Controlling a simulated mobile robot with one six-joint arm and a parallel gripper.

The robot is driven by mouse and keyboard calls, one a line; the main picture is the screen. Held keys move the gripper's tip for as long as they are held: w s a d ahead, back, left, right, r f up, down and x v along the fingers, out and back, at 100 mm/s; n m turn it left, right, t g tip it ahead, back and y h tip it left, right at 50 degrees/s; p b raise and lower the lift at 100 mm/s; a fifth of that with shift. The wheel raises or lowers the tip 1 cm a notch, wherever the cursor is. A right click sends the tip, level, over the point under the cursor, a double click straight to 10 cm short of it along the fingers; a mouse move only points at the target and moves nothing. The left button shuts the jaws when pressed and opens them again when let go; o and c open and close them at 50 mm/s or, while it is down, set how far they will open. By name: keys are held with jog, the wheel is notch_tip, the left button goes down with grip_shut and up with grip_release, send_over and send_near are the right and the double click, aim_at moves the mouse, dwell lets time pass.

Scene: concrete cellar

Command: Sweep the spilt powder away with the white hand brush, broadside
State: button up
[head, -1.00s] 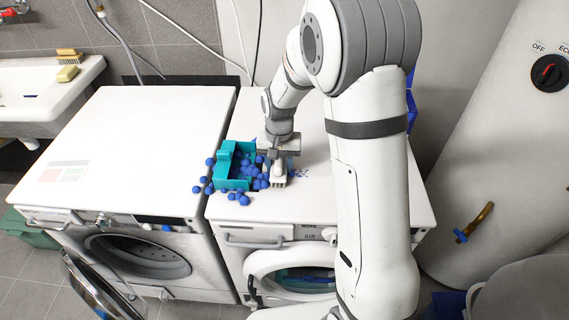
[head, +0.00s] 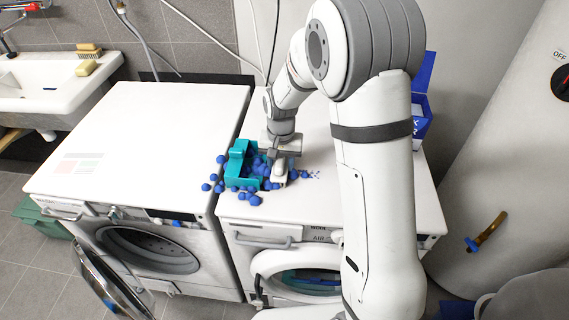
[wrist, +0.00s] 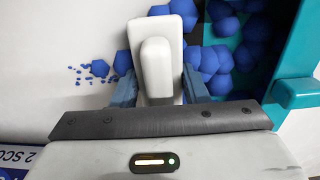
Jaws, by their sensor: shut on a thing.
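The white hand brush (head: 280,172) is upright in my gripper (head: 279,148), over the right-hand white machine top. In the wrist view the fingers (wrist: 160,92) are shut on both sides of the brush's handle block (wrist: 157,60). The spilt blue powder shows as rounded lumps and fine crumbs. Many lumps (wrist: 225,38) lie between the brush and a teal open container (head: 235,172), some inside or against it. A few lumps (head: 296,174) and crumbs (head: 313,175) lie on the brush's other side. The bristles' contact with the top is hidden.
The left machine top (head: 140,140) is clear apart from a printed sheet or label. Loose lumps (head: 250,199) lie near the front edge and the gap between machines. A blue box (head: 421,115) stands at the back right. A sink (head: 50,90) is far left.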

jog(key=shift+r+p, duration=2.35)
jog(key=shift+r, duration=1.05)
